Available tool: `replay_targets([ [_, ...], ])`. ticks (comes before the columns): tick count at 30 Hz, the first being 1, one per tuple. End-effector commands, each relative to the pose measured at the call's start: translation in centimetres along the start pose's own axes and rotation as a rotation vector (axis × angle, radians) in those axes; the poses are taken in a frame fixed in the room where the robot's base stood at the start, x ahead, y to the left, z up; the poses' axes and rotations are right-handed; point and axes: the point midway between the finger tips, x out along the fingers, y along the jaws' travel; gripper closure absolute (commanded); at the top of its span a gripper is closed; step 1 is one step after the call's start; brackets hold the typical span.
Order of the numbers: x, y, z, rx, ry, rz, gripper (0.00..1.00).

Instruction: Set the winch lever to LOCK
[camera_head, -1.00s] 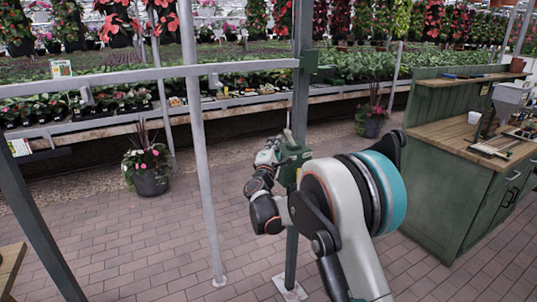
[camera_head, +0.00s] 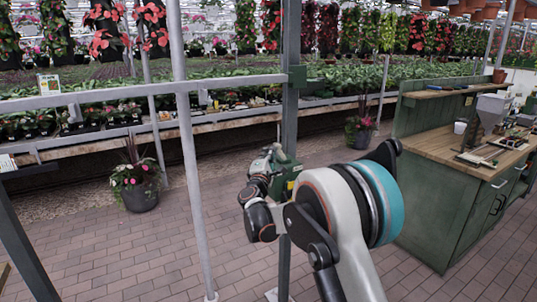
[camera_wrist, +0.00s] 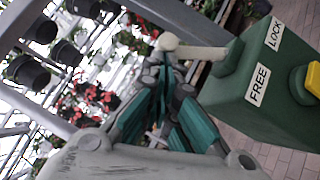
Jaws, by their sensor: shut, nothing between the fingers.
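The green winch box (camera_wrist: 275,95) fills the right of the wrist view, with a FREE label (camera_wrist: 258,85) and a LOCK label (camera_wrist: 274,34). Its lever (camera_wrist: 200,53) is a pale bar ending in a round cream knob (camera_wrist: 168,41), sticking out to the left. I cannot tell which label it lines up with. My gripper (camera_wrist: 172,82) is shut and empty, its fingertips close below the knob; I cannot tell if they touch it. In the head view the winch box (camera_head: 286,173) is on a grey post, partly hidden by my arm, with my gripper (camera_head: 262,165) beside it.
A yellow part (camera_wrist: 305,79) sits on the winch box's right side. The grey post (camera_head: 290,110) and a pale pole (camera_head: 190,150) stand close to my arm. A green workbench (camera_head: 450,195) is at right, and a potted plant (camera_head: 138,190) at left. The brick floor between is open.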

Motion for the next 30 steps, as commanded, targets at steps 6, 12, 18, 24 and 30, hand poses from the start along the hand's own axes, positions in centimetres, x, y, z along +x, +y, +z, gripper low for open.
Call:
replay_targets([
  [6,0.3,0.4,0.3,0.027,0.0,-0.026,1.0],
  [12,0.8,1.0,0.9,0.086,-0.001,-0.081,1.0],
  [18,2.0,2.0,2.2,0.198,-0.003,-0.187,1.0],
  [24,3.3,2.5,3.6,0.336,-0.002,-0.318,1.0],
  [30,4.6,2.5,4.9,0.459,-0.002,-0.433,1.0],
])
